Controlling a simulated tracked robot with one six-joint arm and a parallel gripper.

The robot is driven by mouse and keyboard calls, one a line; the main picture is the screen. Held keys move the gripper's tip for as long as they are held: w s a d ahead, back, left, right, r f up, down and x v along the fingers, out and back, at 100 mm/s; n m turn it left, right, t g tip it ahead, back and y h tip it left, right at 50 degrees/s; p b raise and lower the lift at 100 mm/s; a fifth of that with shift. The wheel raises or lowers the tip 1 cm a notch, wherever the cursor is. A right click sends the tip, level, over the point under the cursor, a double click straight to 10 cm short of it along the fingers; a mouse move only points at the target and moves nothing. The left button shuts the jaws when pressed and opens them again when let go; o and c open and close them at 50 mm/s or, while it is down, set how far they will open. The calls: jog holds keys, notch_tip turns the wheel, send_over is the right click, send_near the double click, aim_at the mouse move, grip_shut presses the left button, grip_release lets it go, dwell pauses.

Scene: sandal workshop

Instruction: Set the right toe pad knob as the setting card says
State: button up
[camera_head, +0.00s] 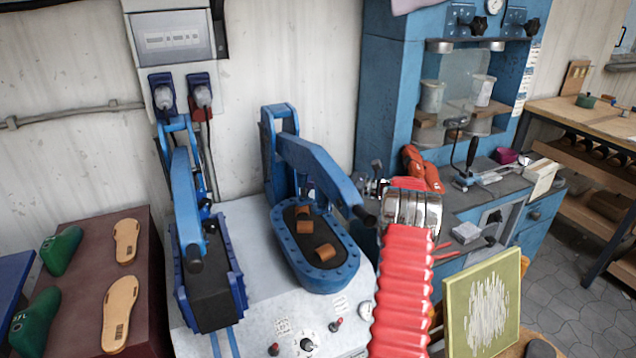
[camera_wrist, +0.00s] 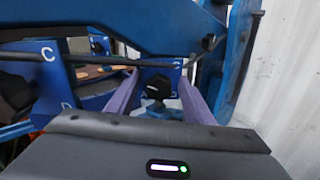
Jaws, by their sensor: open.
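In the wrist view, a black knob (camera_wrist: 157,86) sits on a blue plate marked with a letter C at its right. My gripper (camera_wrist: 160,80) is open, with its two purple fingers on either side of this knob. I cannot tell whether they touch it, nor where the knob points. A second black knob (camera_wrist: 14,92) is at the left, beside a blue plate (camera_wrist: 62,72) with the letters C and, partly hidden, what looks like D. In the head view my red arm hides the space around my gripper. I cannot make out a readable setting card.
A blue lever arm (camera_wrist: 150,25) crosses above the knob in the wrist view. The head view shows a blue press (camera_head: 316,262) with brown pieces, a blue cabinet (camera_head: 395,90) with knobs on top, a green-framed panel (camera_head: 484,302), and sandal soles (camera_head: 121,303) at left.

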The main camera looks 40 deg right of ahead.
jog(key=shift+w, duration=0.1)
jog(key=shift+c, duration=0.3)
jog(key=c, duration=1)
jog(key=shift+n, duration=1.5)
jog(key=o, duration=1.1)
jog(key=shift+c, duration=0.2)
jog(key=shift+a, duration=0.1)
